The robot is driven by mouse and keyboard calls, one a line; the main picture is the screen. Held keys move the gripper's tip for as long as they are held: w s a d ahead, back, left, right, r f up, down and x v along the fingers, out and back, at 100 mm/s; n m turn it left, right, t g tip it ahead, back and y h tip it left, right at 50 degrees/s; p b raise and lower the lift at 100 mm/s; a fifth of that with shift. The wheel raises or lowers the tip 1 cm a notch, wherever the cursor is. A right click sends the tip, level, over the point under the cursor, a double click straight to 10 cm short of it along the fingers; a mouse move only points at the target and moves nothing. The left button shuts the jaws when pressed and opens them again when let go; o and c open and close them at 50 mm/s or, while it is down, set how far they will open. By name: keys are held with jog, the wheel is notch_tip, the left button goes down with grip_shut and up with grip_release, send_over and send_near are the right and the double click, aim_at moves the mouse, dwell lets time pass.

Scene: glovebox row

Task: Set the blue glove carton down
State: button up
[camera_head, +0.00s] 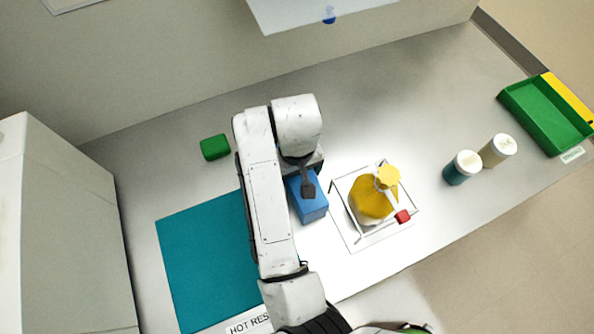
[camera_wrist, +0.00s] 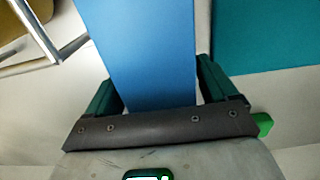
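The blue glove carton (camera_head: 311,209) is in the middle of the head view, between the teal mat (camera_head: 200,262) and a white-framed stand. My gripper (camera_head: 306,186) is over the carton from above, with one dark finger showing against it. In the wrist view the blue carton (camera_wrist: 146,45) runs up between the two green-black fingers of my gripper (camera_wrist: 157,88), one along each side, and they look closed on it. Whether the carton's underside touches the bench is hidden. The mat's bare surface also shows in the wrist view (camera_wrist: 265,32).
A green block (camera_head: 214,147) lies behind the mat. Two white-lidded jars (camera_head: 462,168) and a green tray (camera_head: 545,118) stand at right. Bare bench lies behind the carton.

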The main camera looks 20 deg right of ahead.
jog(key=shift+o, duration=0.5)
jog(key=shift+r, duration=0.15)
